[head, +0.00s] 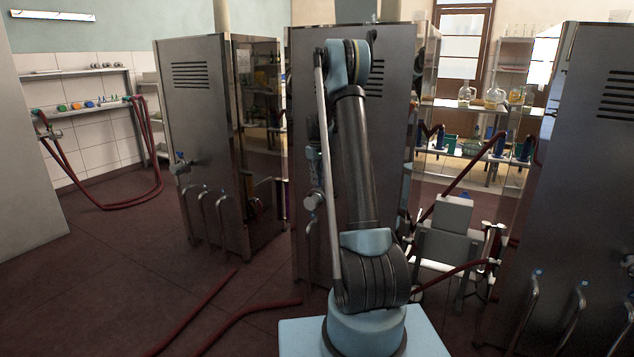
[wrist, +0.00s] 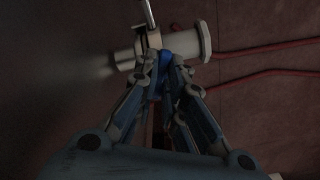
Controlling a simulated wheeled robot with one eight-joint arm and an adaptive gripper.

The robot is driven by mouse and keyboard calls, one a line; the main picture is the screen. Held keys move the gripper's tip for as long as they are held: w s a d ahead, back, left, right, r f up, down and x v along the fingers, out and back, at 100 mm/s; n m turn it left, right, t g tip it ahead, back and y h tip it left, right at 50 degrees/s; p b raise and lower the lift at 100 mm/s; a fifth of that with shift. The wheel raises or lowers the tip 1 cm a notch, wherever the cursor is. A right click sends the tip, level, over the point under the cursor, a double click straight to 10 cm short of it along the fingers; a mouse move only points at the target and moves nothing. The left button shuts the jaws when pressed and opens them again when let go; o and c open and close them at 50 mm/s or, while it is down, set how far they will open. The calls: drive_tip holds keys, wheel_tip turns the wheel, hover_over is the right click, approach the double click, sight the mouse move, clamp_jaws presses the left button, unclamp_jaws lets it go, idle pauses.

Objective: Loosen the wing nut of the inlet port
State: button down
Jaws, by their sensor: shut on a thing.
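In the wrist view, a pale metal port (wrist: 201,41) with a flanged end lies across the top of the picture. A small blue piece, which looks like the wing nut (wrist: 180,43), sits against the port. My gripper (wrist: 166,65) is shut on it, with both fingers converging just below the port. The fingers hide part of the nut, so its turn cannot be told. In the head view, a metal port fitting (head: 313,201) shows on the middle steel cabinet, beside my arm. My gripper cannot be made out clearly there.
Steel cabinets stand at left (head: 195,130) and right (head: 585,150). Red hoses (head: 205,305) lie on the dark tiled floor. A wheeled pump (head: 447,245) stands right of my arm. A hose rack (head: 90,105) hangs on the left wall. Floor at left is mostly open.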

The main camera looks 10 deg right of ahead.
drive_tip(key=n, duration=0.5)
drive_tip(key=shift+s, duration=0.1)
drive_tip(key=shift+n, duration=0.3)
idle(0.4)
drive_tip(key=c, duration=1.7)
unclamp_jaws()
drive_tip(key=shift+r, duration=0.1)
wheel_tip(320, 180, up, 12)
drive_tip(key=shift+a+f, duration=0.1)
drive_tip(key=shift+f, duration=0.05)
